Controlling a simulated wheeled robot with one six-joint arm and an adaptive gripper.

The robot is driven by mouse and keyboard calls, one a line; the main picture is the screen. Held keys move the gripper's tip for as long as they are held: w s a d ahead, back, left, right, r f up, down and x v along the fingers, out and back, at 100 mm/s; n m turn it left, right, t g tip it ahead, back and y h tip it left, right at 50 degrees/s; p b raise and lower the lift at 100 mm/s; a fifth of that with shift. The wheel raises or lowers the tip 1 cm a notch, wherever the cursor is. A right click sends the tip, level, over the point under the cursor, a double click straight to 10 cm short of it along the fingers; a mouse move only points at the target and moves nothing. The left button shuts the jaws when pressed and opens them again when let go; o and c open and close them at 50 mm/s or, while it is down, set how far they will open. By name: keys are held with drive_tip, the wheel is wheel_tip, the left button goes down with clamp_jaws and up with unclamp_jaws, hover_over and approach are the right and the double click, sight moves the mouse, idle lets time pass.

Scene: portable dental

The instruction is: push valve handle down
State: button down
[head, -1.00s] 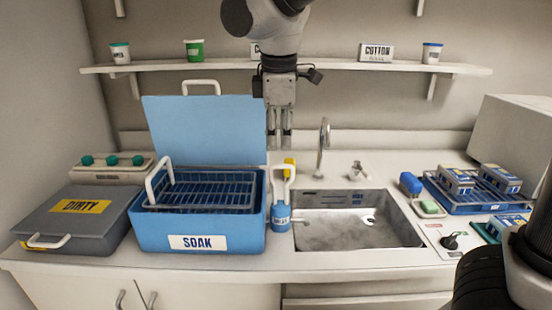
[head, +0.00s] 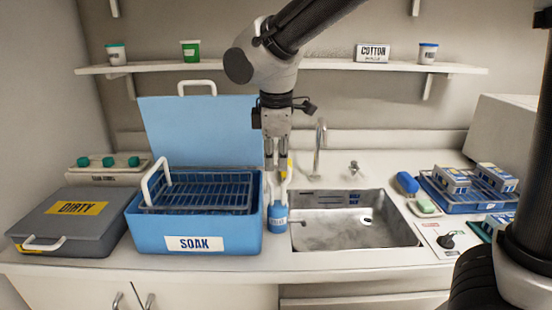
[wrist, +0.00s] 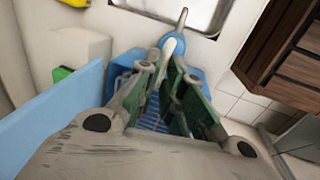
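No part is labelled as the valve handle.
The blue SOAK bin (head: 190,225) with a wire basket and raised lid (head: 200,128) is left of the bottle. The sink (head: 410,232) with its faucet (head: 319,145) is on the right. A shelf (head: 220,68) runs above.

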sight(276, 167)
drive_tip(key=shift+f, duration=1.75)
drive_tip(key=c, duration=1.5)
unclamp_jaws()
drive_tip(key=shift+c, duration=0.2)
drive_tip(key=shift+r, duration=0.1)
wheel_tip(276, 167, up, 12)
drive_tip(key=s, duration=0.2)
drive_tip(key=shift+s+f, duration=0.15)
drive_tip(key=shift+f, duration=0.05)
